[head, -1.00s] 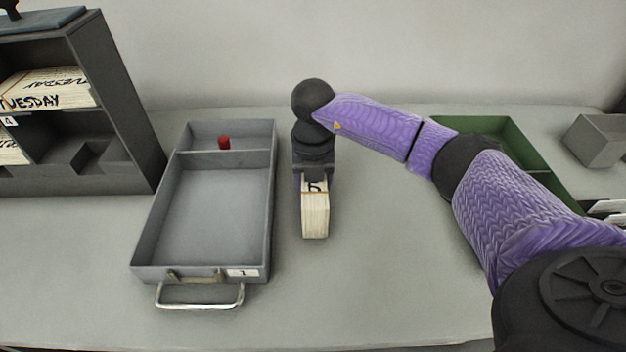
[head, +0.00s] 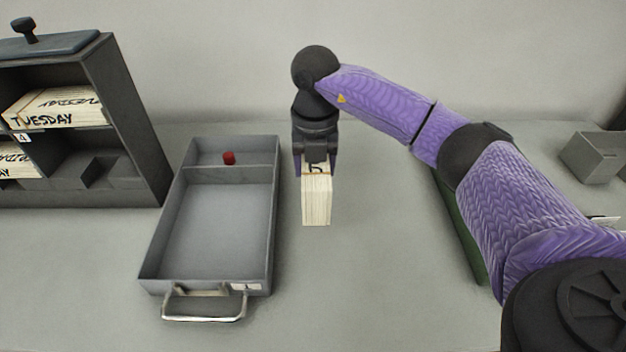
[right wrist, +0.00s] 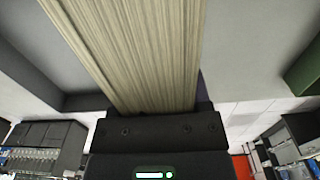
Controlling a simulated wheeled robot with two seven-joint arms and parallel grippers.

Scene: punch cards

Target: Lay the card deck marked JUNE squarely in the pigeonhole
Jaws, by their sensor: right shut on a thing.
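A cream card deck (head: 316,203) is held in my right gripper (head: 316,165), to the right of the grey tray in the head view. Only part of one dark letter shows on its top; the rest of its marking is hidden by the gripper. In the right wrist view the deck (right wrist: 140,50) fills the upper middle as a stack of card edges. The dark grey pigeonhole rack (head: 135,130) stands at the left, with a deck marked TUESDAY (head: 58,107) in an upper compartment. A lower compartment (head: 112,172) beside another deck holds no deck. My left gripper is not in view.
A grey tray (head: 154,240) with a wire handle and a label 1 lies between the rack and the deck; a small red object (head: 229,158) is in its back section. A green tray (head: 462,225) is partly behind my right arm. A grey box (head: 592,157) stands far right.

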